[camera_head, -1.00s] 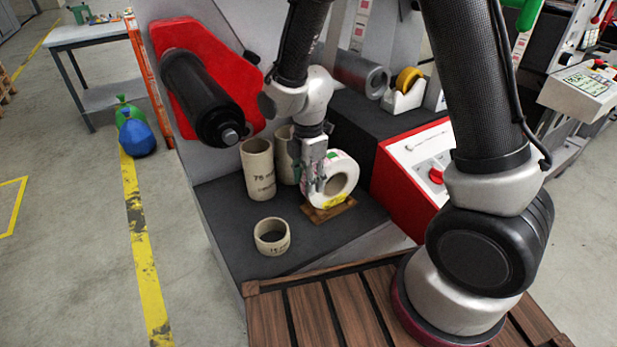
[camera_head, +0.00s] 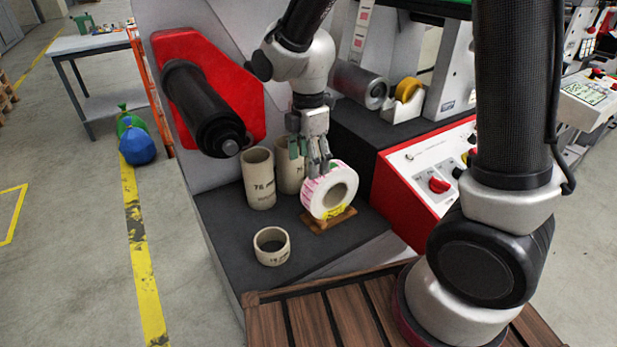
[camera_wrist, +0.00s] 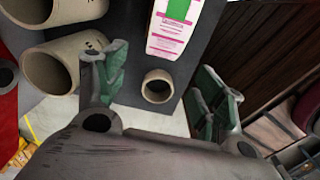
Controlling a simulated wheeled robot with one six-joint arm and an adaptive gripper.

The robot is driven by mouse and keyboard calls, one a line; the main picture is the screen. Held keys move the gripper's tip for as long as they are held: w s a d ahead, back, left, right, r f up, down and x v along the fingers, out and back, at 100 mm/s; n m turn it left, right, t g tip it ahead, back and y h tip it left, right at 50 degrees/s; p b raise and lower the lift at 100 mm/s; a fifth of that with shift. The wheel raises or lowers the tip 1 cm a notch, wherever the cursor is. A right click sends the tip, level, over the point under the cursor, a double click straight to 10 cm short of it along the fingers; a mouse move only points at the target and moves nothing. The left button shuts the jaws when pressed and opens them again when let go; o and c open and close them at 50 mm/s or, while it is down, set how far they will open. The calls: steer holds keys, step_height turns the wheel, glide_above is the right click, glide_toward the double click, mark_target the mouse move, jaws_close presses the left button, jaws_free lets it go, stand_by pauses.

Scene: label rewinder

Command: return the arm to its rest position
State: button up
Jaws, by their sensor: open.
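My gripper (camera_head: 312,158) is above the dark shelf of the machine, pointing down, open and empty. My arm reaches down to the shelf from above.
A black spindle (camera_head: 203,108) on a red plate (camera_head: 190,50) juts out at left. A red-edged control panel (camera_head: 430,165) and a tape dispenser (camera_head: 405,98) are at right.

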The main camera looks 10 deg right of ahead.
steer(key=s+d+r+m+t, duration=0.2)
steer(key=s+d+r+m, duration=0.6)
steer(key=d+m, duration=0.2)
steer(key=s+d+r+m+t, duration=0.2)
steer(key=s+d+r+m, duration=0.7)
steer(key=d+m, duration=0.2)
steer(key=shift+d+m, duration=0.25)
steer(key=shift+m, duration=0.05)
